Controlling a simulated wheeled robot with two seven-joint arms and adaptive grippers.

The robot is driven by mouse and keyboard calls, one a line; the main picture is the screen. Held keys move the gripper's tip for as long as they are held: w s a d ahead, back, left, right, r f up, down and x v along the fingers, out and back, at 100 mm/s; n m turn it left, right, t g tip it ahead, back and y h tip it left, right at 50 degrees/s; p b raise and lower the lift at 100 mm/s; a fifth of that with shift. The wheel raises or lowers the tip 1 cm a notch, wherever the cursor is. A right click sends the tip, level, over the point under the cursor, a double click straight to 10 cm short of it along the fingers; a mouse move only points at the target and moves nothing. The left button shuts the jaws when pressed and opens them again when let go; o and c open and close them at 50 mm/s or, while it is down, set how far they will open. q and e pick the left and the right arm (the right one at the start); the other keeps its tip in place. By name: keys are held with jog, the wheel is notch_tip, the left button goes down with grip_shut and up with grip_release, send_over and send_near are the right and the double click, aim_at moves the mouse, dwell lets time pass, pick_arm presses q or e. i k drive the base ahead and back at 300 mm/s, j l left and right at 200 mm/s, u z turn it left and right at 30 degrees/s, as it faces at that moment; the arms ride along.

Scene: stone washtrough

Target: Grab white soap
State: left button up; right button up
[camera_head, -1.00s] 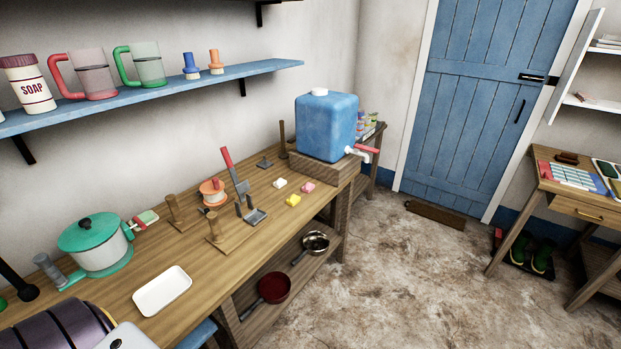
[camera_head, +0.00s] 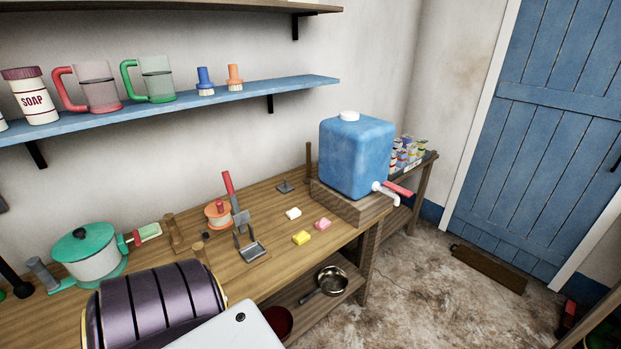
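The white soap (camera_head: 293,213) is a small pale block lying on the wooden bench (camera_head: 345,238), in the middle of the view. A yellow soap (camera_head: 301,238) lies just in front of it, and a pink soap (camera_head: 323,223) lies to its right. All three lie apart on bare wood. Neither of my grippers shows in this view, so I cannot see whether they are open or shut. Nothing covers the white soap.
A blue water container (camera_head: 357,158) with a tap stands on a block right of the soaps. A metal holder (camera_head: 252,250) stands to their left. A green-lidded pot (camera_head: 92,255) is at left. A dark ribbed shape with a pale panel blocks the lower left.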

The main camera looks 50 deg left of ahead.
aim_at(294, 212)
jog(key=i, duration=0.8)
jog(key=i+u, duration=0.35)
jog(key=i+l+u, duration=0.25)
jog(key=i+u, duration=0.15)
jog(key=i+l+u, duration=0.2)
jog(key=u, duration=0.25)
jog(key=i+l+u, duration=0.25)
jog(key=u, duration=0.2)
jog(key=i+l+u, duration=0.2)
jog(key=l+u, duration=0.25)
jog(key=i+l+u, duration=0.1)
jog(key=l+u, duration=0.2)
jog(key=u, duration=0.15)
jog(key=l+u, duration=0.3)
jog(key=l, duration=0.3)
jog(key=l+u, duration=0.35)
jog(key=l, duration=0.2)
